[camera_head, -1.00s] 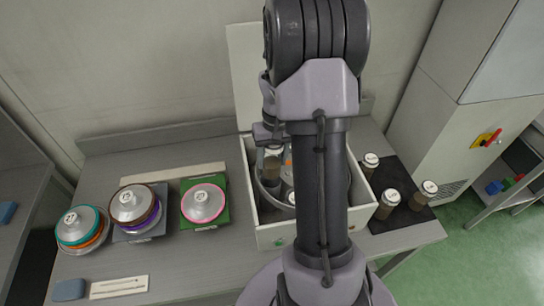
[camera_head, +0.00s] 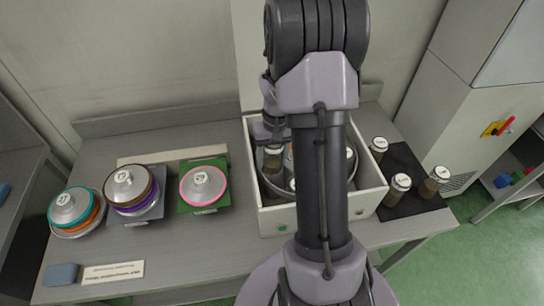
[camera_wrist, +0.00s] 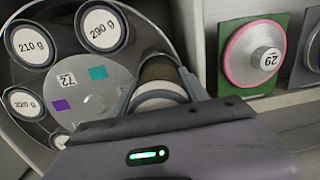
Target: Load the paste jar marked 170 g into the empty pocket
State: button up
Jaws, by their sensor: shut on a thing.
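My gripper (camera_head: 271,140) is shut on a jar (camera_head: 272,160) with a pale lid and brown contents. It also shows in the wrist view, where the fingers (camera_wrist: 160,88) clasp the jar (camera_wrist: 158,70); its marking cannot be read. The jar is at the left side of the round metal rotor (camera_wrist: 60,82). Whether it is inside a pocket or above it is hidden by the gripper. In the wrist view, jars marked 210 g (camera_wrist: 29,43), 290 g (camera_wrist: 102,28) and 320 g (camera_wrist: 24,103) sit in the rotor around a hub with teal and purple patches.
The rotor is in an open white box (camera_head: 275,224) with raised walls. Three lidded jars stand on a black mat (camera_head: 408,212) to the right. Left are metal discs with coloured rims, one pink (camera_head: 203,185), and a blue block (camera_head: 60,274). The front left bench is mostly clear.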

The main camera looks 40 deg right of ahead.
jog(key=shift+s+d+f, duration=0.1)
jog(key=shift+d+f, duration=0.05)
jog(key=shift+d, duration=0.05)
jog(key=o, duration=1.6)
jog(key=shift+d, duration=0.15)
notch_tip(320, 180, up, 18)
jog(key=d+p, duration=0.1)
jog(key=p, duration=0.4)
jog(key=shift+w+f, duration=0.15)
jog(key=shift+w, duration=0.1)
